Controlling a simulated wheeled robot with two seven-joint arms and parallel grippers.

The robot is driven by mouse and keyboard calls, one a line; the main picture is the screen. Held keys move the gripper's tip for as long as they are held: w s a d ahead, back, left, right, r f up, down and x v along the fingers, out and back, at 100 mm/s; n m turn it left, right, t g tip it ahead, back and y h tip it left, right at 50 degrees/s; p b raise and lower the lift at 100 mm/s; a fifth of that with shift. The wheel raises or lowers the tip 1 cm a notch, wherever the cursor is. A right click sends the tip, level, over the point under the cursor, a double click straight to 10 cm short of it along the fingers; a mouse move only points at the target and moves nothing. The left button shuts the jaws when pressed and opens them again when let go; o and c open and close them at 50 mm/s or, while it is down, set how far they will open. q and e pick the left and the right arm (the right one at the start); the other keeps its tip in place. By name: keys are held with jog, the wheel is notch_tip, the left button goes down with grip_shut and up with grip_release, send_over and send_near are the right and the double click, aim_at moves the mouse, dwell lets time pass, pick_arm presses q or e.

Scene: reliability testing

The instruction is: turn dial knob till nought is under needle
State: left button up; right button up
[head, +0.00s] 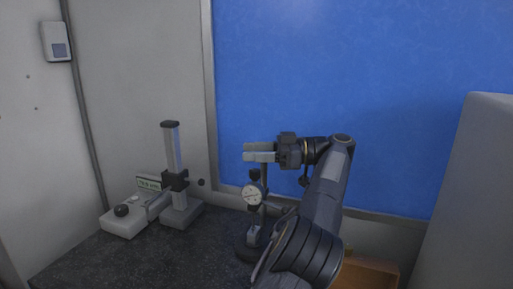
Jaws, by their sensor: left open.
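A round white-faced dial gauge (252,194) sits on a dark stand with a round base (247,247) on the dark table. Its needle and figures are too small to read, and I cannot clearly make out its knob. My left gripper (246,152) is level, with its pale grey fingers pointing left. It is open, with a narrow gap and nothing seen between the fingers. In the picture the fingers are just above the dial gauge, overlapping the top of the stand's post; I cannot tell whether they touch it. My arm hides part of the stand's right side. My right gripper is out of view.
A second instrument with a tall post (172,150) and a white box with a black knob (121,210) stands to the left. A blue board (400,110) covers the back wall. An orange-brown box (368,272) is at the lower right. The front-left table (110,262) is clear.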

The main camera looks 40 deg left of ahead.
pick_arm(q)
jog(key=s+d+r+b, duration=0.2)
jog(key=s+d+r, duration=0.4)
jog(key=s+d, duration=0.1)
jog(key=shift+s+b, duration=0.3)
jog(key=shift+s, duration=0.4)
jog(key=shift+a+r, duration=0.1)
